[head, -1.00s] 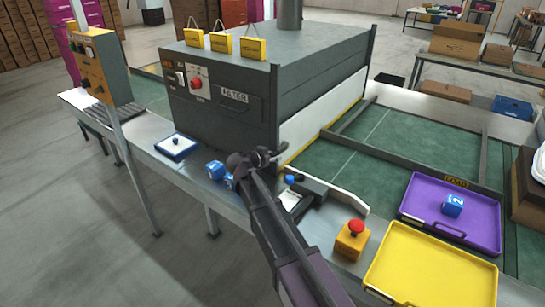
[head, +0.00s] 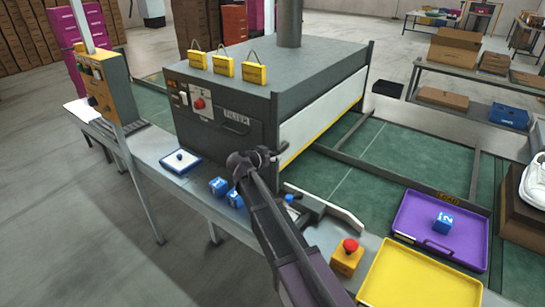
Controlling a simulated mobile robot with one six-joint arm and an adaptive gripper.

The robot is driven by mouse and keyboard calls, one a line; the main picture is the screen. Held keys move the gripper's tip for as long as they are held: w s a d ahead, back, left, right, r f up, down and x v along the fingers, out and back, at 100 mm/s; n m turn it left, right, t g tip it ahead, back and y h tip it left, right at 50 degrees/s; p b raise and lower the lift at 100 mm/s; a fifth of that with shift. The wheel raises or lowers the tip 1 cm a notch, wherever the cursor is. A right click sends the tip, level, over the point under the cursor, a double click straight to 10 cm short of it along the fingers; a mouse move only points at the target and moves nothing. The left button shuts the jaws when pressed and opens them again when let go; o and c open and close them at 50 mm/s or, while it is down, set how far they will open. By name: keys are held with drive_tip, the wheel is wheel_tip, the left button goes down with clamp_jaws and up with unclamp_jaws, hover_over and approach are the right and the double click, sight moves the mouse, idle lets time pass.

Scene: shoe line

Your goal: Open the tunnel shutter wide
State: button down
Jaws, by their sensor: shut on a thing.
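The tunnel (head: 215,125) is a dark grey box over the green conveyor. Its shutter (head: 322,112) is a white panel with a yellow bottom edge on the tunnel's right-hand face. The shutter is partly raised, with a low gap and green belt showing under the yellow edge. My gripper (head: 278,156) is at the shutter's near lower corner, shut on it. The exact grip, and any handle there, is too small and hidden by my gripper to make out.
A red-topped yellow button box (head: 347,256), a yellow tray (head: 420,285) and a purple tray (head: 412,232) are at right.

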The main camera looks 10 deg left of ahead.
wheel_tip(320, 180, up, 10)
drive_tip(key=p, duration=0.8)
drive_tip(key=shift+w+f+p, duration=0.1)
drive_tip(key=shift+p, duration=0.25)
drive_tip(key=shift+c, duration=1.3)
unclamp_jaws()
drive_tip(key=shift+f, duration=0.15)
